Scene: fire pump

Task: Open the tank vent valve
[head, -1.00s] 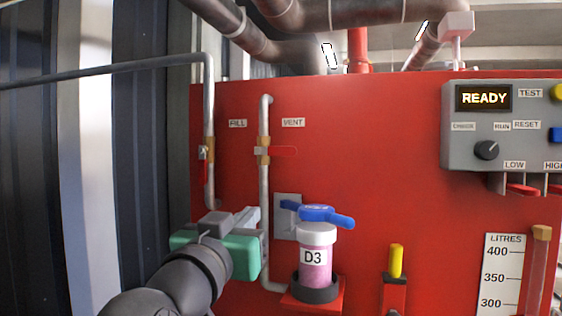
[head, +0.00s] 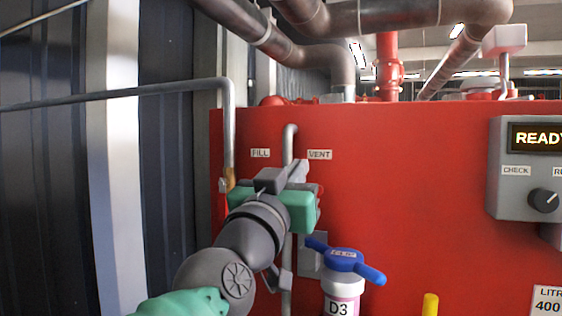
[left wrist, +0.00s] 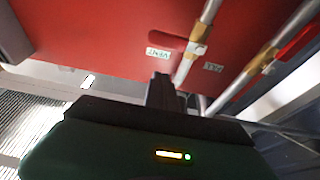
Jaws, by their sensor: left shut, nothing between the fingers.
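The vent valve (left wrist: 196,49) is a brass body on a grey vertical pipe, with a red handle (left wrist: 168,41) sticking out sideways, across the pipe. It shows beyond my fingers in the left wrist view, which is turned upside down. In the head view my left gripper (head: 283,176) covers most of it, just below the VENT label (head: 320,155). My left gripper is shut and empty, its fingers pointing at the tank near the valve. Its fingertips also show in the left wrist view (left wrist: 160,88). Contact with the handle cannot be told. My right gripper is not in view.
The fill valve (left wrist: 266,57) with its red handle is on the neighbouring pipe. A blue-handled valve above the D3 canister (head: 342,290) sits below right of my gripper. A grey control box (head: 520,170) is at the right. The red tank face (head: 410,200) between is clear.

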